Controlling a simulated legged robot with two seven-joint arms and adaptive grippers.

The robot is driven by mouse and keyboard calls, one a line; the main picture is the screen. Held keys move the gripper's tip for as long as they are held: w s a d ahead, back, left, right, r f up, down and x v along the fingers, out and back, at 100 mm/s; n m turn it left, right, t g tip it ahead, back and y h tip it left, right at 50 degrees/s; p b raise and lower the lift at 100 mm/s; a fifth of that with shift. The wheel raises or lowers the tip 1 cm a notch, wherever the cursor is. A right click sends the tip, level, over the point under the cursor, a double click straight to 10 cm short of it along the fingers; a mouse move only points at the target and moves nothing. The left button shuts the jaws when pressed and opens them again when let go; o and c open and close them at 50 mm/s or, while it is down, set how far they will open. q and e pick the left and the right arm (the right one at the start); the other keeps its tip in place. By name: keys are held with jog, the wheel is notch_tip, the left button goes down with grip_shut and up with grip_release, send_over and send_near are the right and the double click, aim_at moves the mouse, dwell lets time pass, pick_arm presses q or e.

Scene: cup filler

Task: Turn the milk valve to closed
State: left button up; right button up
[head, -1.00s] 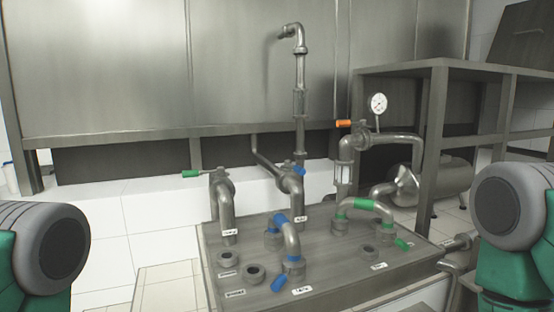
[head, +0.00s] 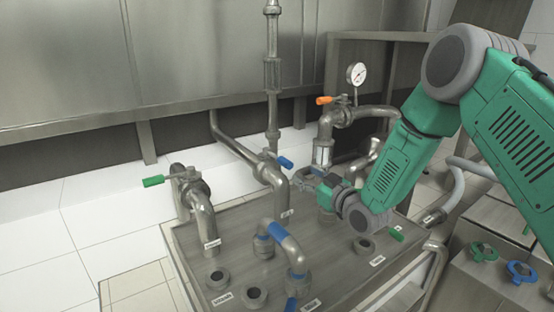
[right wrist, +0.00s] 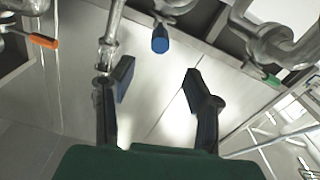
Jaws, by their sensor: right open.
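Several lever valves stand on pipes above a metal panel (head: 235,235). A blue lever (head: 285,162) is on the middle pipe, a green lever (head: 153,181) on the left pipe and an orange lever (head: 324,100) on the right one. The small labels are too blurred to tell which valve is milk. My right gripper (head: 303,180) is just right of the blue lever, apparently apart from it. In the right wrist view, my right gripper (right wrist: 158,68) is open and empty; the blue lever (right wrist: 160,40) shows beyond the gap between its fingers. My left gripper is out of view.
A blue-banded pipe bend (head: 282,238) rises from the panel in front. A pressure gauge (head: 356,74) stands behind the orange lever. Loose green (head: 484,252) and blue (head: 522,269) clamps lie at the right. My right arm hides part of the panel's right side.

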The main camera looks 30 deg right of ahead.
aim_at(284, 162)
jog(key=w, duration=0.3)
jog(key=w+a, duration=0.1)
jog(key=w, duration=0.7)
jog(key=shift+w+a+f, duration=0.15)
grip_shut()
